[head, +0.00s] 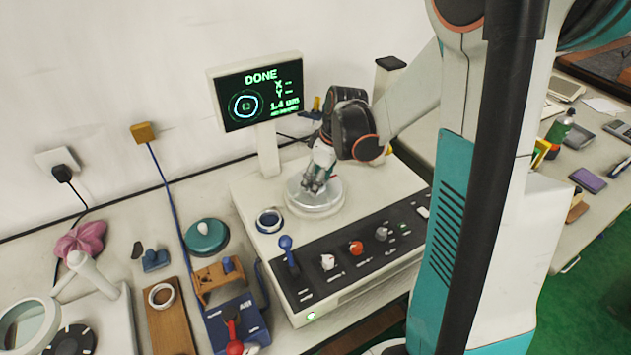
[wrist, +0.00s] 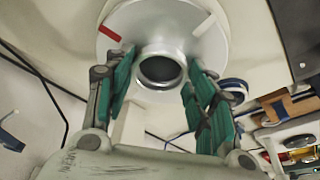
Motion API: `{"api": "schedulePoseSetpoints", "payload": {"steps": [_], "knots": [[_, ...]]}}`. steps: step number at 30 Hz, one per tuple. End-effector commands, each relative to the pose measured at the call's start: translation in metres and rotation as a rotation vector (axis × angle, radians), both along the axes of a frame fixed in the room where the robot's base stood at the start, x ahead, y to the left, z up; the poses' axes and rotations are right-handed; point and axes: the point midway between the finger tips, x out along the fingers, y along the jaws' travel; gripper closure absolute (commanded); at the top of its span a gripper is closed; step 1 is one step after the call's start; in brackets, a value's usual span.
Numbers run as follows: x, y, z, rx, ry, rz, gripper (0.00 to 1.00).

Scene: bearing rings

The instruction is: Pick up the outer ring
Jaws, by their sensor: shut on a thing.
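The outer ring (wrist: 161,54) is a shiny metal ring with a dark opening, seen in the wrist view at the middle of a pale round plate (wrist: 205,50). My gripper (head: 317,186) is down over this plate on the machine, with one teal-padded finger on each side of the ring. It is shut on the ring, which is on or just above the plate; I cannot tell which. In the head view the fingers hide most of the ring, and the plate (head: 313,209) shows around them.
A blue-and-white ring (head: 258,221) lies on the machine left of the plate. A control panel (head: 340,277) with a blue lever (head: 287,249) and knobs is in front. A screen (head: 259,93) reading DONE stands behind. A pale ring (head: 152,296) lies on a wooden board.

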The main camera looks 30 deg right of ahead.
Motion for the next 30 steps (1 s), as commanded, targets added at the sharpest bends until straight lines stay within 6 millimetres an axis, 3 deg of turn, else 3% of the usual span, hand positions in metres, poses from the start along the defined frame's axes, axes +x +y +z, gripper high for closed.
{"api": "schedulePoseSetpoints", "payload": {"steps": [5, 11, 24, 30], "knots": [[0.0, 0.0, 0.006, 0.0, 0.0, 0.0, 0.75], [0.0, 0.0, 0.031, 0.0, 0.0, 0.0, 0.75], [0.0, 0.0, 0.139, 0.0, 0.0, 0.0, 0.75], [0.0, 0.0, 0.175, 0.0, 0.0, 0.0, 0.75]]}}
